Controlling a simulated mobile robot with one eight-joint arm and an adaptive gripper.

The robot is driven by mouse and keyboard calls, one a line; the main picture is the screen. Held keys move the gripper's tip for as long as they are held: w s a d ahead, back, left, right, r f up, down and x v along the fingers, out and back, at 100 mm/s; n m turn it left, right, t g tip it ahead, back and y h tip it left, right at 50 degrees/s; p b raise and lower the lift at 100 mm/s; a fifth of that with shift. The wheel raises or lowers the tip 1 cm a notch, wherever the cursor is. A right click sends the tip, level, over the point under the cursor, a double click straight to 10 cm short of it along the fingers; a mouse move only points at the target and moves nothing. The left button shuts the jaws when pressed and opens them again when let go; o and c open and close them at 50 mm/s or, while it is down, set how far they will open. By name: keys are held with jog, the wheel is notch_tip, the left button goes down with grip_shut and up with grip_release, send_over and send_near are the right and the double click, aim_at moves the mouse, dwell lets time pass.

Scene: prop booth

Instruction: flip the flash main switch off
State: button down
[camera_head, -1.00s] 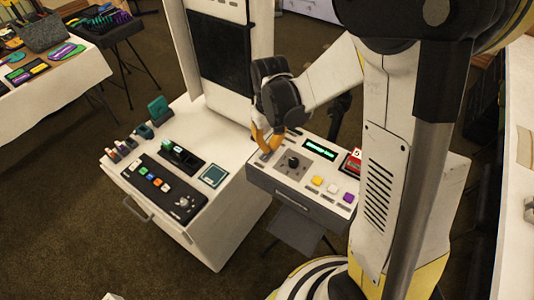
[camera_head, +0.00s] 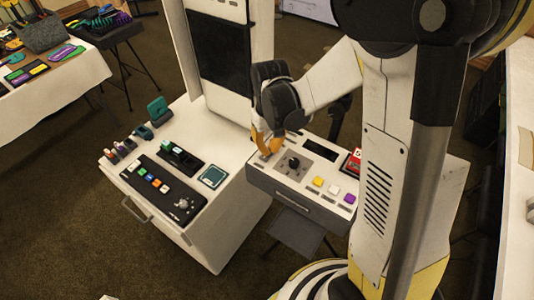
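The flash control box (camera_head: 275,189) is a white-topped unit with a dark grey front at the centre. It carries a black knob (camera_head: 294,163), a dark display (camera_head: 320,150), and orange, white and purple buttons (camera_head: 333,189). My gripper (camera_head: 266,152) has orange fingertips and points down at the box's left rear corner, left of the knob. The main switch cannot be made out; the fingertips cover that corner. Whether the fingers touch the box, or are open or shut, is unclear.
A white cabinet (camera_head: 222,240) with a black button panel (camera_head: 160,188) and small items stands left of the box. A red device (camera_head: 352,162) sits at the box's right rear. My arm fills the right. A cluttered table (camera_head: 75,70) is far left.

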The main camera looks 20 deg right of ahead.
jog(key=shift+r+p, duration=2.4)
jog(key=shift+r, duration=1.15)
jog(key=shift+s+r+b, duration=0.2)
jog(key=shift+b, duration=0.35)
jog(key=s+r+m+t+b, duration=0.1)
jog(key=s+r+t+b, duration=0.1)
jog(key=s+t+b, duration=0.5)
jog(key=s+b, duration=0.4)
jog(key=s, duration=0.1)
jog(key=shift+s+r, duration=0.15)
jog(key=shift+s, duration=0.05)
